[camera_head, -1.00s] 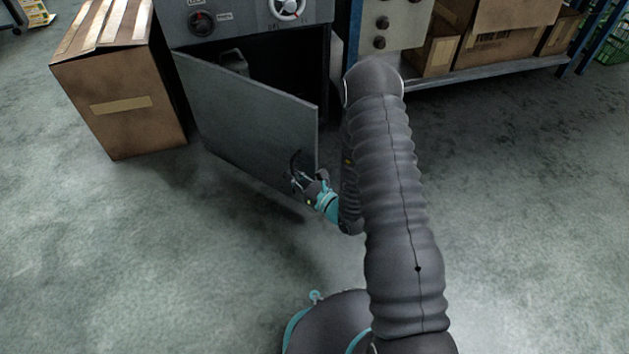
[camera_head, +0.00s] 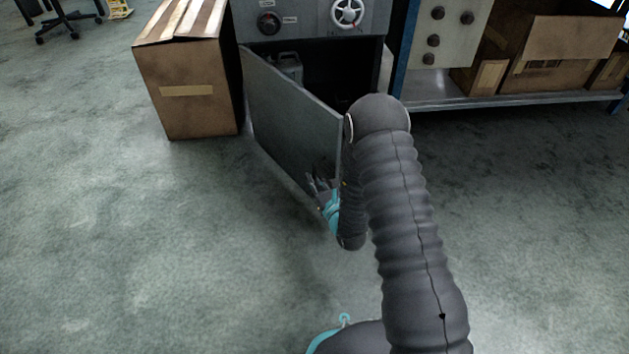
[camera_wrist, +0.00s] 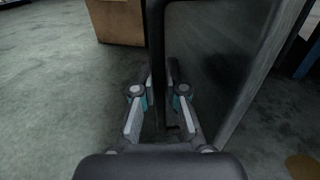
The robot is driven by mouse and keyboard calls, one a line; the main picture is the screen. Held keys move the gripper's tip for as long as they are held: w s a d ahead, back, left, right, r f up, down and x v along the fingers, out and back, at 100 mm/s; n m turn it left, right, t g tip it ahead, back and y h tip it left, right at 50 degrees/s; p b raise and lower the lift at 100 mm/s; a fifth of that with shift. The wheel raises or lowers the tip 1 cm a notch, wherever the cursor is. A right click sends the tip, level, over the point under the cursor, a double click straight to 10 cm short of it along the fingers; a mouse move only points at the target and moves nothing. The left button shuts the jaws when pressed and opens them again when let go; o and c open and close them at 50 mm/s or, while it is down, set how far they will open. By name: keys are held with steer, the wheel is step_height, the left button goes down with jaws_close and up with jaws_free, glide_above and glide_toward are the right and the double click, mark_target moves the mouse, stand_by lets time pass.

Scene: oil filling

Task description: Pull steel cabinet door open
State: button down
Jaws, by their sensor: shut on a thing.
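The steel cabinet (camera_head: 310,22) stands at the top middle of the head view, with a dial and a white handwheel on its front. Its grey door (camera_head: 290,110) is swung partly open, hinged on the left, and the dark inside shows with a grey can (camera_head: 290,64) in it. My gripper (camera_head: 318,180) is at the door's free edge, low down, shut on the dark door handle. In the wrist view the handle (camera_wrist: 157,50) runs upright between the two fingers of my gripper (camera_wrist: 159,90), with the door (camera_wrist: 225,60) on the right.
A cardboard box (camera_head: 188,88) stands left of the cabinet, close to the door's hinge side. A shelf (camera_head: 500,102) with cardboard boxes (camera_head: 565,50) is to the right. The floor in front and to the left is clear.

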steer(key=shift+s, duration=0.15)
steer(key=c, duration=1.2)
jaws_free()
steer(key=shift+a, duration=0.1)
steer(key=v, duration=1.2)
steer(key=shift+s, duration=0.1)
